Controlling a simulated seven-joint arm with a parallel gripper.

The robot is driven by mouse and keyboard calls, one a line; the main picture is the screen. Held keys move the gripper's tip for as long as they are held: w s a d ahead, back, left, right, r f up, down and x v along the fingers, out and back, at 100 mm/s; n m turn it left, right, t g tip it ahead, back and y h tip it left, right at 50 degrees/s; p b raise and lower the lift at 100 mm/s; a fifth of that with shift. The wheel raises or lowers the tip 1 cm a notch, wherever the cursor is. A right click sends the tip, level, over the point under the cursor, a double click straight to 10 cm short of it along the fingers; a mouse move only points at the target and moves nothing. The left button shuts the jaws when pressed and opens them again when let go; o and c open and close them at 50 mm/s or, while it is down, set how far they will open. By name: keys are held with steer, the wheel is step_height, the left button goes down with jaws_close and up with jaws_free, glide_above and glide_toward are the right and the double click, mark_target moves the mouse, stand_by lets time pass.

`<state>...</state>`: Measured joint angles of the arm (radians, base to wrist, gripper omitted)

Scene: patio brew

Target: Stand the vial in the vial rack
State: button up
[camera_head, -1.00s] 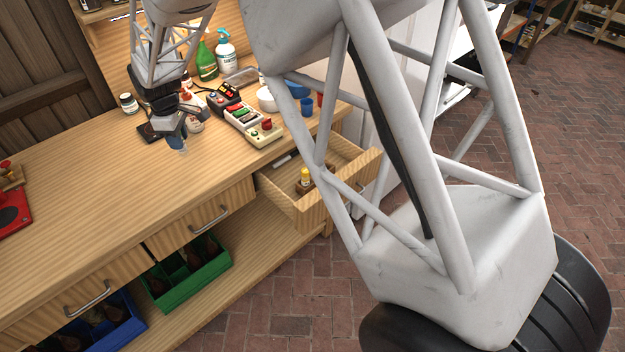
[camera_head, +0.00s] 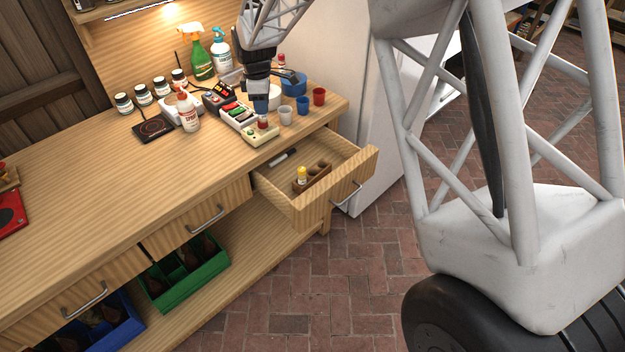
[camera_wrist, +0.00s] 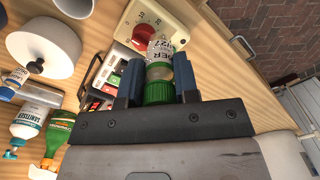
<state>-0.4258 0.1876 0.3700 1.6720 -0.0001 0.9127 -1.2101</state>
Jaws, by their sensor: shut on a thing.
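My gripper (camera_wrist: 158,78) is shut on a vial (camera_wrist: 158,92) with a green cap and a printed white label. In the wrist view the cap sits between the two blue fingers, with the labelled body beyond it. In the head view my gripper (camera_head: 261,100) is above the bench's right part, by the meter with the red knob; the vial is hard to make out there. The brown vial rack (camera_head: 318,180) lies inside the open drawer (camera_head: 335,196), lower right of my gripper. A yellow-capped vial (camera_head: 302,174) stands at its left end; dark empty holes show beside it.
A switch box (camera_head: 240,118), the meter (camera_head: 262,133), cups (camera_head: 303,104) and spray bottles (camera_head: 197,58) crowd around my gripper. A white marker-like thing (camera_head: 283,158) lies in the drawer.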

glide_above(313, 166)
steer(key=s, duration=0.3)
step_height(313, 166, down, 12)
step_height(313, 166, down, 6)
steer(key=shift+f, duration=0.15)
steer(key=shift+f, duration=1.85)
steer(key=shift+f, duration=0.1)
steer(key=o, duration=1)
